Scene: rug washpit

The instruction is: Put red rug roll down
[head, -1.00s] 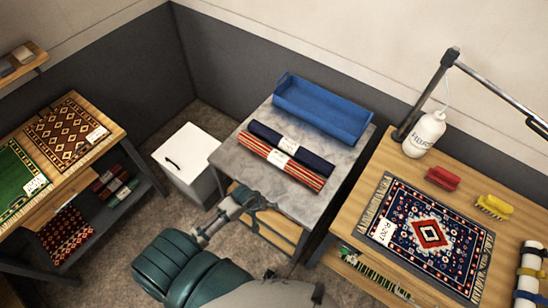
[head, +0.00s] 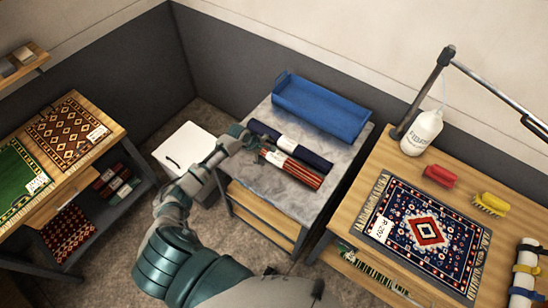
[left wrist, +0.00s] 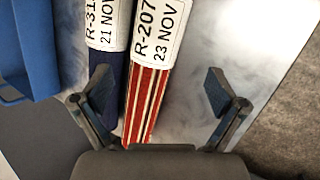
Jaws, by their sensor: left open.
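The red striped rug roll (head: 301,171) lies on the grey stone-topped table (head: 272,188), beside a navy rug roll (head: 304,149). In the left wrist view my open gripper (left wrist: 158,88) spans the red roll (left wrist: 146,102), labelled R-207, which lies between the fingers without being clamped. One finger overlaps the navy roll (left wrist: 118,65) in that view; I cannot tell whether they touch. My right gripper is not in view.
A blue tray (head: 320,108) stands behind the rolls. The right bench holds a patterned rug (head: 428,235), brushes, a white bottle (head: 421,133) and a lamp arm. A white cabinet (head: 184,150) stands left of the stone table. The stone top is bare in front of the rolls.

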